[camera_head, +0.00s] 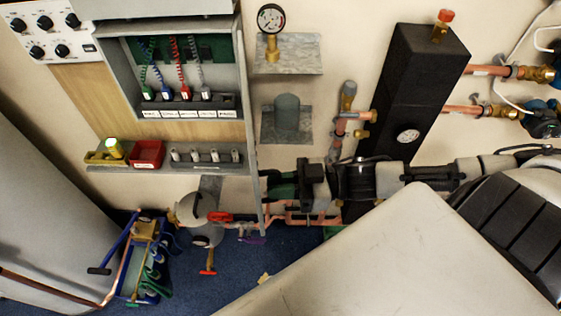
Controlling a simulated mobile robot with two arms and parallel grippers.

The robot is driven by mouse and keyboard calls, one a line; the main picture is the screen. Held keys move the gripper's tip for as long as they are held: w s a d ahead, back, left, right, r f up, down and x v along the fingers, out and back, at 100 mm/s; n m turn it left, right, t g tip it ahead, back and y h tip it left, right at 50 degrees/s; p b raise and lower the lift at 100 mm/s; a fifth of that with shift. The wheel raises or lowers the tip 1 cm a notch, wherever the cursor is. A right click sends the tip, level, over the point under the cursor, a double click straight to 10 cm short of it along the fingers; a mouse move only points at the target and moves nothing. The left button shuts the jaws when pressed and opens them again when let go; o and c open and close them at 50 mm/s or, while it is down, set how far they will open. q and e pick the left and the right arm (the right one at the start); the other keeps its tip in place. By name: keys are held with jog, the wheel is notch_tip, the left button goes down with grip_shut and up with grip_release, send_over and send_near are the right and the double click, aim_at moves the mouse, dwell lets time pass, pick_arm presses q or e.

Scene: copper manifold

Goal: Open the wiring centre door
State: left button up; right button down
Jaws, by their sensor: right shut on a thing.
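The wiring centre (185,65) is a grey wall box at the upper left. Its front is uncovered and shows a green circuit board, coloured coiled wires and a row of labelled terminals. Its door (253,130) stands out from the right side of the box and is seen nearly edge-on as a thin grey panel. My right gripper (270,186) reaches in from the right and is shut at the door's lower part. The exact grip point is partly hidden by the fingers. My left gripper is not in view.
A small shelf below the box holds a yellow-green bin (108,155), a red bin (147,154) and several small fittings. Right of the door are a pressure gauge (270,18), metal wall plates and a black column (405,95) with copper pipes. A blue crate (150,260) stands lower left.

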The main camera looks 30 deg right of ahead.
jog(key=shift+f, duration=0.15)
jog(key=c, duration=1.2)
grip_release()
jog(key=p+v, duration=0.2)
jog(key=v, duration=0.9)
